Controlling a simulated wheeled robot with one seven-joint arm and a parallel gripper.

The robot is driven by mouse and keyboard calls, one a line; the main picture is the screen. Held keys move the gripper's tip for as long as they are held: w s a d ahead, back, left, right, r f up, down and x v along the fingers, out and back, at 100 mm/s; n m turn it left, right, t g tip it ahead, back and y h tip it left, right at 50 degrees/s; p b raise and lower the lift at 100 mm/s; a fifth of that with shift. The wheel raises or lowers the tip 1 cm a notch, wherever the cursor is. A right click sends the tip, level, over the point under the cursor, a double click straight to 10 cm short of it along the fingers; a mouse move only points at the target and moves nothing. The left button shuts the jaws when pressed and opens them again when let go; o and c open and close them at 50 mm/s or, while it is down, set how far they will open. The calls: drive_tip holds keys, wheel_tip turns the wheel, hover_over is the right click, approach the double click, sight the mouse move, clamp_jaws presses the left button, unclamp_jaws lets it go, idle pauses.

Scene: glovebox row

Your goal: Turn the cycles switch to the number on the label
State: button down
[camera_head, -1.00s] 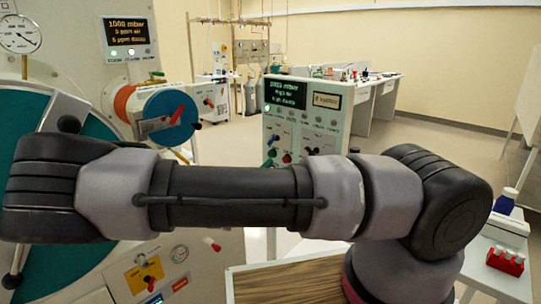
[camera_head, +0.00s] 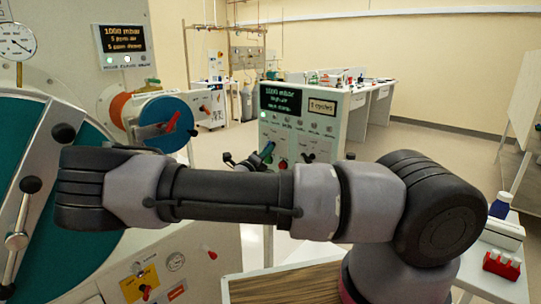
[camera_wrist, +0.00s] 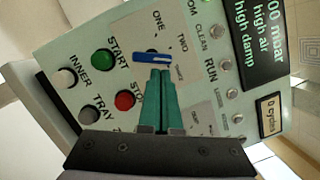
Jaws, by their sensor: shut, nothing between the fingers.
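The control panel (camera_head: 297,125) stands beyond my arm in the head view. In the wrist view, its cycles switch has a blue handle (camera_wrist: 152,57), with ONE, TWO and a third mark around it. The handle lies nearly level across the picture; I cannot tell which mark it points to. The cycles label (camera_wrist: 269,116) is beside the dark display; it also shows in the head view (camera_head: 321,106), its number too blurred to be sure. My gripper (camera_wrist: 161,72) is shut and empty, its green fingertips just below the handle; contact is unclear. In the head view my arm partly hides it.
A green START button (camera_wrist: 103,61) and a red STOP button (camera_wrist: 125,100) sit left of my fingers. A large glovebox (camera_head: 60,110) with a teal round door stands left. A wooden surface (camera_head: 290,287) is below my arm.

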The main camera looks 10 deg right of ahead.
drive_tip(key=n, duration=0.1)
drive_tip(key=r+n, duration=0.1)
drive_tip(key=n, duration=0.2)
drive_tip(key=shift+w+a+r+y, duration=0.2)
drive_tip(key=shift+w+a+y, duration=0.15)
drive_tip(key=shift+w+y, duration=0.05)
idle(0.4)
